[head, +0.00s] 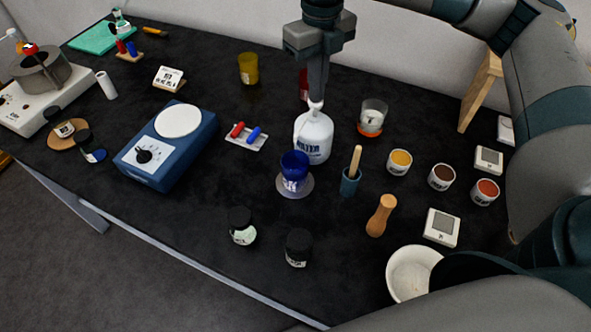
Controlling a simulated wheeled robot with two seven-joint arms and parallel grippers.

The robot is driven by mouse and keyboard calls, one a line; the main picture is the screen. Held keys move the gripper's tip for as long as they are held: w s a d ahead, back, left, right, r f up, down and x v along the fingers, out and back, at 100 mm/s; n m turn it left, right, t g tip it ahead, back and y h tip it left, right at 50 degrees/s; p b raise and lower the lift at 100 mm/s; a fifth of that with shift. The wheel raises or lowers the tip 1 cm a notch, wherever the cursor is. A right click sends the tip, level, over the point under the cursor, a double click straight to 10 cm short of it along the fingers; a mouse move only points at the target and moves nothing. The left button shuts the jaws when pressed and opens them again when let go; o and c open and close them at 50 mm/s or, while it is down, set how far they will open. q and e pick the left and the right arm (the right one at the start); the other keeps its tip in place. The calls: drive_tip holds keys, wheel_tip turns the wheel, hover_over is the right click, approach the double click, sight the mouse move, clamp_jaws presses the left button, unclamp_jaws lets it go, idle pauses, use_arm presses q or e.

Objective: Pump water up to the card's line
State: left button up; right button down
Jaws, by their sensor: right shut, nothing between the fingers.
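My right gripper (316,98) is shut and empty, pointing straight down directly over the bottle's pump top. Its tips look to be at or touching the top, and hide part of it. A blue cup (294,168) with white markings stands on a pale round coaster (295,190) just in front of the bottle; its water level cannot be made out. A small white card (169,77) with dark print stands at the back left. My left gripper is not in view.
A blue hotplate (163,160) with a white top stands left. A clear glass (372,117) is right of the bottle, a yellow cup (248,68) behind. A wooden pestle (379,217), small pots and a white bowl (409,274) fill the right. Black-lidded jars (299,248) stand in front.

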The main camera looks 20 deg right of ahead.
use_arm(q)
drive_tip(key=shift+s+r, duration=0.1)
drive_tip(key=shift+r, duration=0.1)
use_arm(e)
drive_tip(key=shift+r, duration=0.6)
idle(0.4)
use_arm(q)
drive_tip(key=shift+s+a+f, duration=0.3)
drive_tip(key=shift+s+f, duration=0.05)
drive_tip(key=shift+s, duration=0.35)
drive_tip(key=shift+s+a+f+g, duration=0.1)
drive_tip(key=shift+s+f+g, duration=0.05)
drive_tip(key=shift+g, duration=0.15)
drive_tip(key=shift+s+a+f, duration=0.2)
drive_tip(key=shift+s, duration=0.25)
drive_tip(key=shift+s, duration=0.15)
